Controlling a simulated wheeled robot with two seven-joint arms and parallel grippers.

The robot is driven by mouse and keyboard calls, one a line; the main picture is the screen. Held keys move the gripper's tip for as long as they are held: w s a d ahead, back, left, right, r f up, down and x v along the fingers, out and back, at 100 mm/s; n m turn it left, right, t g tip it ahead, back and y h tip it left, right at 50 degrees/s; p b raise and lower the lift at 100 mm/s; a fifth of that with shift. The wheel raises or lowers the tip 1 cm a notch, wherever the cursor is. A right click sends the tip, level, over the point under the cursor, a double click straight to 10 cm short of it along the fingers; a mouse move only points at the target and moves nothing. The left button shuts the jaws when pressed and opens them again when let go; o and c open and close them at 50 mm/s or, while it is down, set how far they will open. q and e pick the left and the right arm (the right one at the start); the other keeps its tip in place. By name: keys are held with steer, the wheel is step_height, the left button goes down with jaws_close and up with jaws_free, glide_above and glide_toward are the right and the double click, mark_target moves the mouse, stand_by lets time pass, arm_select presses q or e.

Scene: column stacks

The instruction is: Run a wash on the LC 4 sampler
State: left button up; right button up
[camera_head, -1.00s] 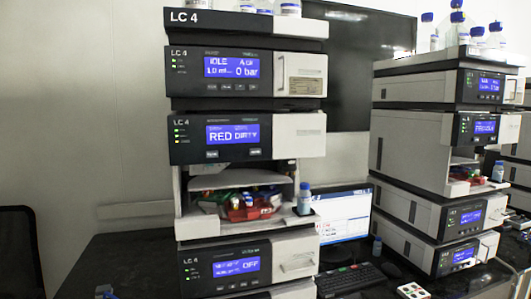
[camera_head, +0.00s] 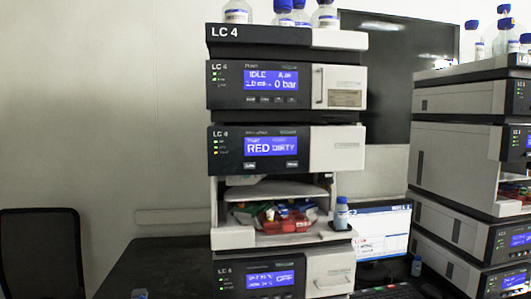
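The LC 4 stack (camera_head: 285,35) stands in the middle of the head view. Its pump module (camera_head: 285,86) shows "IDLE" and "0 bar" on a blue screen. Below it, the sampler (camera_head: 285,149) shows "RED DIRTY" on its screen, with two small buttons under the screen. The sampler's open bay (camera_head: 270,205) holds a red tray (camera_head: 285,222) with several coloured items. A blue-capped bottle (camera_head: 341,214) stands at the bay's right front. A lower module (camera_head: 283,278) shows a screen that seems to read "OFF". Neither of my grippers shows.
A second stack (camera_head: 465,140) stands at the right, cut by the frame edge. A monitor (camera_head: 383,230) and keyboard (camera_head: 395,291) sit between the stacks. Bottles (camera_head: 326,14) stand on top of LC 4. A dark chair (camera_head: 40,250) is at the left; the dark bench left of LC 4 is largely clear.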

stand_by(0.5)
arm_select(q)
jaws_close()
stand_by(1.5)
